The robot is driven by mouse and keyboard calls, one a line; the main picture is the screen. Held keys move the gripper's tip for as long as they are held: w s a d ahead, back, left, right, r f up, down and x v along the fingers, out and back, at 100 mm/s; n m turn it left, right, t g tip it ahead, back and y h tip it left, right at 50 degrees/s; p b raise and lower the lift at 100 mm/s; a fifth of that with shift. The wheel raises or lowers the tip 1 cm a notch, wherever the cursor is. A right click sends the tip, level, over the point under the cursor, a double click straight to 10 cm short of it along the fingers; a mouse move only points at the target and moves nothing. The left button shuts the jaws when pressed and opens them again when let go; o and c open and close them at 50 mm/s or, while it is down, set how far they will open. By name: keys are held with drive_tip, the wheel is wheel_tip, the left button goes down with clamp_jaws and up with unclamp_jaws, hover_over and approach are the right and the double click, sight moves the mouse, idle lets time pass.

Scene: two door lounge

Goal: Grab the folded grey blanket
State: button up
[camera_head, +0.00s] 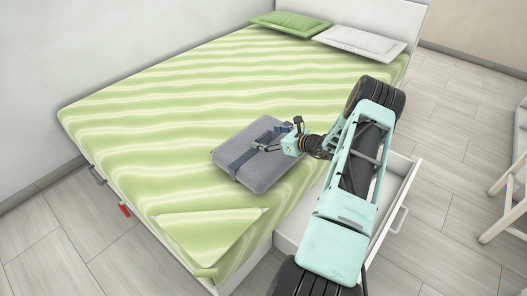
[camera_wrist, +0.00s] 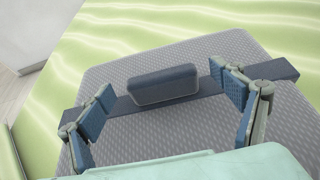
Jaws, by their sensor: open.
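The folded grey blanket (camera_head: 255,168) lies on the bed near its right edge, with a dark blue strap across it. In the wrist view the grey blanket (camera_wrist: 205,125) fills most of the picture, and a raised dark blue block (camera_wrist: 163,85), like a handle, sits on the strap. My gripper (camera_head: 272,137) is over the blanket, reaching in from the right. In the wrist view my gripper (camera_wrist: 165,92) is open, with one finger on each side of the blue block. I cannot tell whether the fingers touch the strap.
The bed (camera_head: 190,105) has a green wavy cover, folded back at its near corner. A green pillow (camera_head: 290,24) and a white pillow (camera_head: 358,43) lie at the far end. An open drawer (camera_head: 393,205) juts out on the right under my arm. A white wooden frame (camera_head: 508,190) stands far right.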

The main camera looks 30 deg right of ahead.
drive_tip(key=shift+x, duration=1.1)
drive_tip(key=c, duration=2.2)
drive_tip(key=shift+w+r, duration=0.1)
drive_tip(key=shift+r, duration=0.05)
